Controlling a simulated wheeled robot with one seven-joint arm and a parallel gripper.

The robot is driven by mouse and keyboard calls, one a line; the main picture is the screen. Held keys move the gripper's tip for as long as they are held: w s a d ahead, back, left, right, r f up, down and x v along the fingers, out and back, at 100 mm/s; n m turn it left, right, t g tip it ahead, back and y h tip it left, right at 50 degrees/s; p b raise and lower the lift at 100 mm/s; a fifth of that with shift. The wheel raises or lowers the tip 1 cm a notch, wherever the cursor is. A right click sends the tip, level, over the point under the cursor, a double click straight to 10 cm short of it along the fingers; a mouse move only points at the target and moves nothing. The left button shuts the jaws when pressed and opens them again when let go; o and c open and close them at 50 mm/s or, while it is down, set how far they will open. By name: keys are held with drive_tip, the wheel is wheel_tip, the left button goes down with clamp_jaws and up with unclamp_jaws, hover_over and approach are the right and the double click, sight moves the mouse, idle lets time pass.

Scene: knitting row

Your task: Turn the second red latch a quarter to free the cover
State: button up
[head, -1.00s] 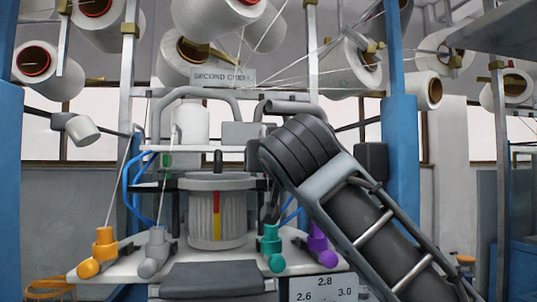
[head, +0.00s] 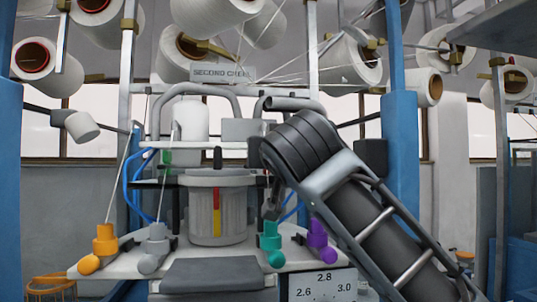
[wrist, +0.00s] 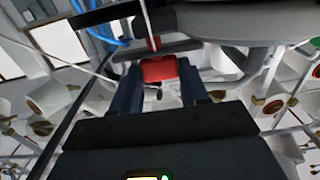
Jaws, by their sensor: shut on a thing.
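In the wrist view, my gripper (wrist: 160,82) is shut on a red latch (wrist: 158,68), one dark finger on each side of it. A grey rounded machine part lies just beyond the latch. In the head view, my dark arm reaches in from the lower right to the machine's middle; the gripped latch cannot be made out there. The ribbed grey drum (head: 232,212) stands at the machine's centre, with a red and yellow upright strip (head: 216,212) on its front. I cannot tell which part is the cover.
Orange (head: 105,240), grey (head: 156,242), teal (head: 270,240) and purple (head: 317,238) fittings stand on the pale machine deck. Blue posts (head: 402,150) flank the machine.

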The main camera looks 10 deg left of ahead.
drive_tip(key=shift+w+d+n+g+y+p, duration=0.15)
drive_tip(key=shift+n+g+y+p, duration=0.3)
drive_tip(key=shift+n+y, duration=0.4)
drive_tip(key=shift+s+d+n+g+y+p, duration=0.1)
drive_tip(key=shift+n+g+y+p, duration=0.3)
drive_tip(key=shift+y, duration=0.75)
drive_tip(key=o, duration=1.1)
drive_tip(key=shift+c, duration=0.2)
drive_tip(key=b+v, duration=0.2)
drive_tip(key=v, duration=0.5)
drive_tip(key=shift+s+d, duration=0.25)
